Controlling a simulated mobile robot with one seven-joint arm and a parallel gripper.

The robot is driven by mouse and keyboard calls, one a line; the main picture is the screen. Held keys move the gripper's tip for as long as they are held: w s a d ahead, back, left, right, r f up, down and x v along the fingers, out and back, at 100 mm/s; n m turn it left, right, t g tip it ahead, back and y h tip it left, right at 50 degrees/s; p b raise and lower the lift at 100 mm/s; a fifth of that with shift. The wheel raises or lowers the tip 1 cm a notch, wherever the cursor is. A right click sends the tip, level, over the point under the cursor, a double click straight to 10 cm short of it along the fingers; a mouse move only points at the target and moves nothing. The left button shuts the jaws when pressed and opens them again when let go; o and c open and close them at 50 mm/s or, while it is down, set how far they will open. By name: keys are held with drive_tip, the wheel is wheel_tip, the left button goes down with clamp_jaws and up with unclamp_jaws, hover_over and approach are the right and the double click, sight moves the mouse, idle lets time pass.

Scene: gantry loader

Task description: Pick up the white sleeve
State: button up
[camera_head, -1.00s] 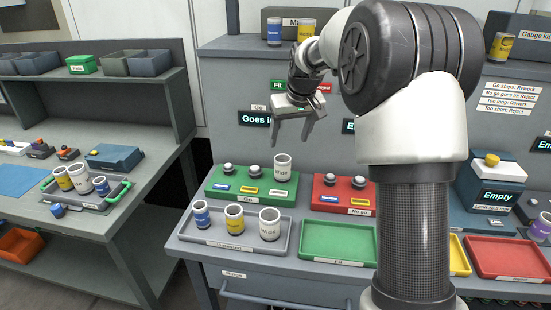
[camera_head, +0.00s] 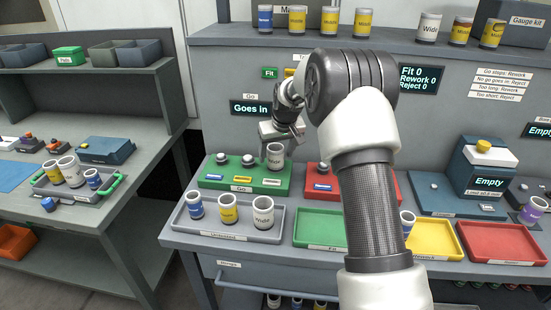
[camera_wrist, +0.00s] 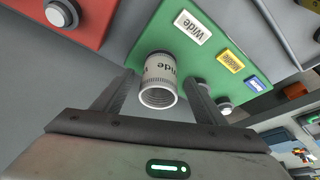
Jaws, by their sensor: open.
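A white sleeve marked "Wide" (camera_head: 276,158) stands on the right end of the green Go block (camera_head: 215,176). In the wrist view the white sleeve (camera_wrist: 159,86) sits between my two fingers, its open end facing the camera. My gripper (camera_head: 277,149) is open and down at the sleeve, one finger on each side. Small gaps seem to show between the fingers and the sleeve in the wrist view. Another white "Wide" sleeve (camera_head: 263,213) stands in the grey tray (camera_head: 222,237), right of a yellow and a blue sleeve.
Two knobs stand on the Go block left of the sleeve. A red block (camera_head: 388,184) is to the right, partly behind my arm. Green (camera_head: 318,228), yellow (camera_head: 436,240) and red (camera_head: 500,243) trays line the bench front. More sleeves stand on the shelf (camera_head: 395,39) above.

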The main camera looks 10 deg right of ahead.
drive_tip(key=shift+x, duration=1.45)
drive_tip(key=shift+w, duration=0.1)
drive_tip(key=c, duration=1.5)
drive_tip(key=shift+o, duration=0.2)
wheel_tip(320, 180, up, 10)
drive_tip(key=shift+p, duration=0.35)
drive_tip(key=shift+r, duration=0.15)
drive_tip(key=shift+r+p, duration=1.85)
drive_tip(key=shift+r, duration=0.35)
